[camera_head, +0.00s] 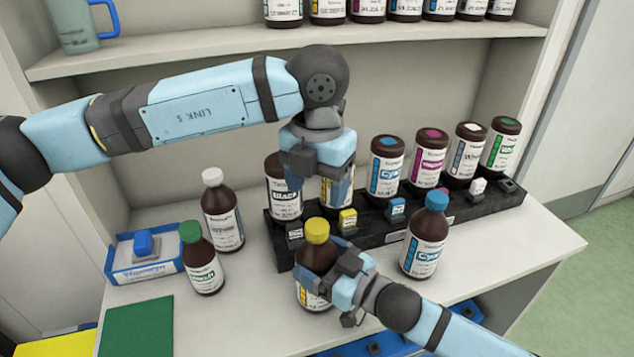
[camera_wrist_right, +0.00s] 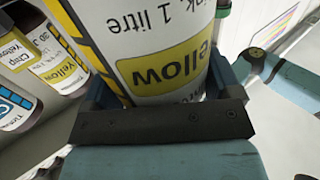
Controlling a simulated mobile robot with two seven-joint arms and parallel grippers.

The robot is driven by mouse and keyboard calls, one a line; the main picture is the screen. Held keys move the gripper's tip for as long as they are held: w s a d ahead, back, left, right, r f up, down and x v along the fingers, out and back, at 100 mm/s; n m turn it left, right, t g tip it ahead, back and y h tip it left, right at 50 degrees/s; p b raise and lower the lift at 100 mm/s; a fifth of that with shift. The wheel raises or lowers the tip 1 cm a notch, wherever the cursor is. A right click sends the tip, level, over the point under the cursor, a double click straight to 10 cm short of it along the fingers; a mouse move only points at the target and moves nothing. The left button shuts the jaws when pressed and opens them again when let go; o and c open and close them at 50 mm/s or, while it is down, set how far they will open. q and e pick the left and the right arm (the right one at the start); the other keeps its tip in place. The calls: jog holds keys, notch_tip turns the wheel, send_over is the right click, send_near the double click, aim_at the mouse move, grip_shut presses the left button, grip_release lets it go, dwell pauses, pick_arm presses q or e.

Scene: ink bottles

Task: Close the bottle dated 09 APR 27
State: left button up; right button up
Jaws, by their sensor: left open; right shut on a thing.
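A brown bottle with a yellow cap (camera_head: 317,230) stands at the front of the counter; its yellow label (camera_wrist_right: 160,70) reads "Yellow" and "1 litre" in the right wrist view. My right gripper (camera_head: 335,280) is shut around this bottle's body from the right. The cap sits on top; whether it is tight I cannot tell. My left gripper (camera_head: 312,175) is open, pointing down, above and behind the yellow cap, and partly hides a yellow-labelled bottle (camera_head: 338,190) in the rack. No date is legible on any label.
A black rack (camera_head: 440,217) holds several brown bottles behind. A blue-capped bottle (camera_head: 425,237) stands at right, a green-capped bottle (camera_head: 202,262) and white-capped bottle (camera_head: 222,212) at left. A blue tray (camera_head: 150,270) and green mat (camera_head: 137,328) lie further left.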

aim_at(317, 225)
dwell(0.4)
pick_arm(q)
jog(key=shift+f, duration=4)
